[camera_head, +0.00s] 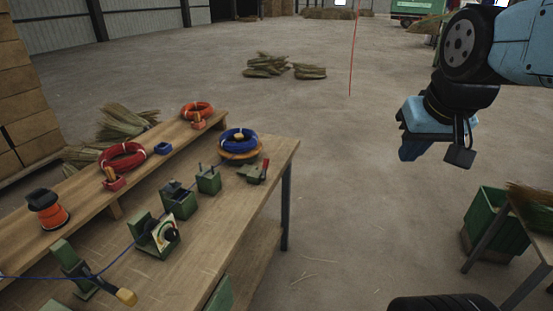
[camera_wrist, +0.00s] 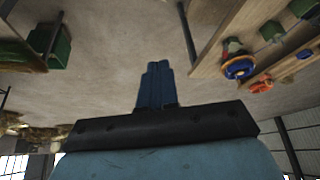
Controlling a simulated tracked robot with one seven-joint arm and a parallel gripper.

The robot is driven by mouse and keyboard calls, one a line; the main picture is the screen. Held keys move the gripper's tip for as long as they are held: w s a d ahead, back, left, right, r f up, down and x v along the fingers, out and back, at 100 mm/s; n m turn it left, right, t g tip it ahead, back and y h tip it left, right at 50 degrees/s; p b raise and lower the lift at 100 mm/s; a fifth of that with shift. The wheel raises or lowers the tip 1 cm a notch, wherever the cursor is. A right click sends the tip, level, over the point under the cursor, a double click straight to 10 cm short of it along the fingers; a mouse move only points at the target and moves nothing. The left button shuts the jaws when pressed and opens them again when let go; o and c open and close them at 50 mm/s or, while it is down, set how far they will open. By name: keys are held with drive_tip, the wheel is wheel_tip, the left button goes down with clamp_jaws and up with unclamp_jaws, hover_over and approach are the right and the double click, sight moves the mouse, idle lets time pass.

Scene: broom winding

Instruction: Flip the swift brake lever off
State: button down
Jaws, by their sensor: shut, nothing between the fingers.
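The swift (camera_head: 238,154) is a round wooden turntable with a blue coil (camera_head: 226,139) on it, near the far right corner of the workbench. In front of it is a small green bracket (camera_head: 249,173) with a red-tipped brake lever (camera_head: 265,168), tilted up; its exact setting is too small to tell. My gripper (camera_head: 411,152) hangs in the air well right of the bench, shut and empty, far from the lever. The wrist view shows its blue fingers together (camera_wrist: 157,85), and the blue coil (camera_wrist: 239,68) at upper right.
The wooden workbench (camera_head: 205,260) holds several green devices, a blue cord, an orange spool (camera_head: 47,209) and red and orange coils on a raised shelf. A green crate (camera_head: 495,222) and another table stand at right. Open floor lies between my gripper and the bench.

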drive_tip(key=w+a+f+g+y, duration=0.2)
drive_tip(key=w+a+f+g, duration=0.25)
drive_tip(key=w, duration=0.55)
drive_tip(key=w+a+f+n+g+y, duration=0.1)
drive_tip(key=w+a+f+g+y, duration=0.4)
drive_tip(key=w, duration=0.6)
drive_tip(key=w+a+f+g, duration=0.1)
drive_tip(key=w+a+f, duration=0.2)
drive_tip(key=w+a, duration=0.55)
drive_tip(key=w+f+g+y, duration=0.3)
drive_tip(key=w+f+y, duration=0.4)
drive_tip(key=w+f, duration=0.5)
drive_tip(key=m+y, duration=0.1)
drive_tip(key=y, duration=0.6)
approach(266, 163)
drive_tip(key=w+d+f, duration=0.2)
drive_tip(key=w+d, duration=0.2)
drive_tip(key=shift+s+a+r, duration=0.15)
drive_tip(key=shift+a+r, duration=0.05)
drive_tip(key=shift+a, duration=0.1)
drive_tip(key=x, duration=1)
drive_tip(key=shift+f, duration=0.1)
